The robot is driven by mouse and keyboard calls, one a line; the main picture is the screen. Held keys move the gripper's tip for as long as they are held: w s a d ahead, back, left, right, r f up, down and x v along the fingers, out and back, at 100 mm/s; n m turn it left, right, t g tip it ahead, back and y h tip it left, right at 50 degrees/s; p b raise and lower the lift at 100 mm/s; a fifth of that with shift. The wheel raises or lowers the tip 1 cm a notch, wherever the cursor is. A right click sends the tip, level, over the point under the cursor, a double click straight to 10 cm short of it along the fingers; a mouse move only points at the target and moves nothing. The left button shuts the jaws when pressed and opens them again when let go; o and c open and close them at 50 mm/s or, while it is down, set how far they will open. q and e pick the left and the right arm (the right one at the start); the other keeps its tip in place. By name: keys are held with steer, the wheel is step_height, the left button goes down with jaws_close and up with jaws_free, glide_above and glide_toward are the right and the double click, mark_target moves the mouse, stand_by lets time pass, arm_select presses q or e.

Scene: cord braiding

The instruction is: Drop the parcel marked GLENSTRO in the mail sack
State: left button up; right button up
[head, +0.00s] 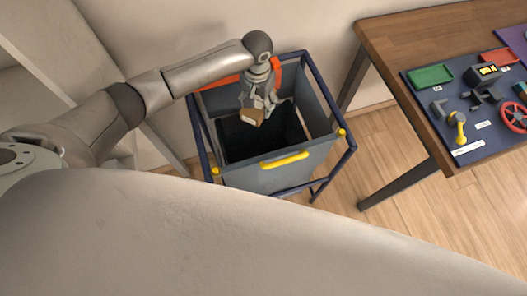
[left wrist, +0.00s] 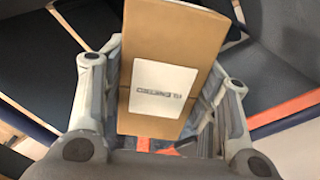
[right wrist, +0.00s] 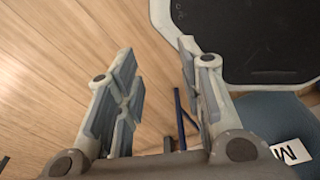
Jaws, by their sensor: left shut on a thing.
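The parcel (head: 251,118) is a small brown box held by my left gripper (head: 258,100) above the open mouth of the mail sack. In the left wrist view the parcel (left wrist: 188,45) sits between the fingers of my left gripper (left wrist: 163,85), with a white label facing the camera; its print is small and inverted and appears to read GLENSTRO. The mail sack (head: 265,179) is grey with a dark inside, hung in a blue frame with a yellow handle. My right gripper (right wrist: 157,65) shows only in the right wrist view, fingers apart and empty.
A wooden table (head: 405,40) stands to the right with a dark mat (head: 468,110) holding trays and small parts. Wooden floor lies between sack and table. In the right wrist view a dark panel with a pale rim (right wrist: 245,82) and a card marked M (right wrist: 291,152) lie at the right.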

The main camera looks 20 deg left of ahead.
arm_select(q)
steer(key=o, duration=0.8)
steer(key=shift+c, duration=0.2)
steer(key=o, duration=0.3)
arm_select(e)
steer(key=shift+s+d, duration=0.2)
steer(key=shift+s, duration=0.3)
steer(key=shift+s+d, duration=0.2)
steer(key=shift+s, duration=0.3)
arm_select(q)
steer(key=shift+o, duration=0.2)
steer(key=shift+r, duration=0.2)
step_height(320, 180, up, 12)
arm_select(e)
steer(key=shift+w+a, duration=0.15)
steer(key=shift+w, duration=0.2)
arm_select(q)
steer(key=shift+f, duration=0.2)
